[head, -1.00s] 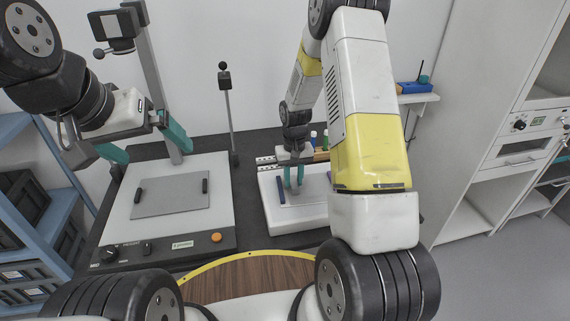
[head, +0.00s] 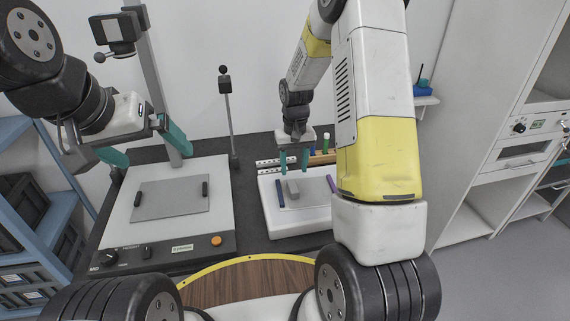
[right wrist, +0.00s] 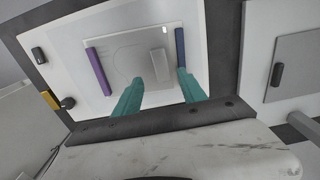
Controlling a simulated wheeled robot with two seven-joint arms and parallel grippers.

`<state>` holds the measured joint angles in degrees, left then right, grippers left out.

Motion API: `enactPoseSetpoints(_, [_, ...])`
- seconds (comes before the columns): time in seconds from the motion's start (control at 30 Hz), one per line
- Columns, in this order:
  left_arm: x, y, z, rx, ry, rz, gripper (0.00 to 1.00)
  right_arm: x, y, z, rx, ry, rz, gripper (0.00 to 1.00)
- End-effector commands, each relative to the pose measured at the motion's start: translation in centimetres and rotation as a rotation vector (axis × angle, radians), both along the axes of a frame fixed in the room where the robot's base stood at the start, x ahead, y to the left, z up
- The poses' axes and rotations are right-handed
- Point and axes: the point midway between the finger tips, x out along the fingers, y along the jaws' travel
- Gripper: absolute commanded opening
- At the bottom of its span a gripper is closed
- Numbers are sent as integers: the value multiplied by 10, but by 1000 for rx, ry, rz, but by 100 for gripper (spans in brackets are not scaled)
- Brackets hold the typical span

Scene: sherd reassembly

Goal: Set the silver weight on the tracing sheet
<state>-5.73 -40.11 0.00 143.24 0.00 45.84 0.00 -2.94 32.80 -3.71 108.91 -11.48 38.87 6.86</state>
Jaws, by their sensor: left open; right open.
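The silver weight (head: 293,188) is a small grey block resting on the pale tracing sheet (head: 312,197), towards its left side. In the right wrist view the weight (right wrist: 157,63) lies on the sheet (right wrist: 120,84) beside a faint drawn outline, near the blue bar. My right gripper (head: 294,168) is open and empty above and behind the weight, apart from it; its two teal fingers (right wrist: 158,80) also show in the right wrist view. My left gripper (head: 146,148) is open and empty above the left device.
A blue bar (head: 281,189) and a purple bar (head: 332,184) flank the sheet on the white panel (head: 285,227). A device with a grey plate (head: 170,200) stands left. A thin post (head: 229,115) rises between them. Small bottles (head: 326,141) stand behind the panel.

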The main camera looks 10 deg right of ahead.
Motion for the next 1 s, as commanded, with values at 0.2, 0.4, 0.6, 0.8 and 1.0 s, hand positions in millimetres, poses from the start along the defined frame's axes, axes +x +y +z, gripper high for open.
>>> enactPoseSetpoints(0.2, [0,0,0,0,0,0,100,1,0,38,0,-3,0,49])
enactPoseSetpoints(0.4, [0,0,0,0,0,0,100,-3,0,59,4,-13,-1,49])
enactPoseSetpoints(0.6, [0,0,0,0,0,0,100,-34,3,127,43,-113,-5,49])
enactPoseSetpoints(0.8, [0,0,0,0,0,0,100,-97,8,202,98,-254,-3,49])
enactPoseSetpoints(1.0, [0,0,0,0,0,0,100,-168,13,246,146,-394,5,49])
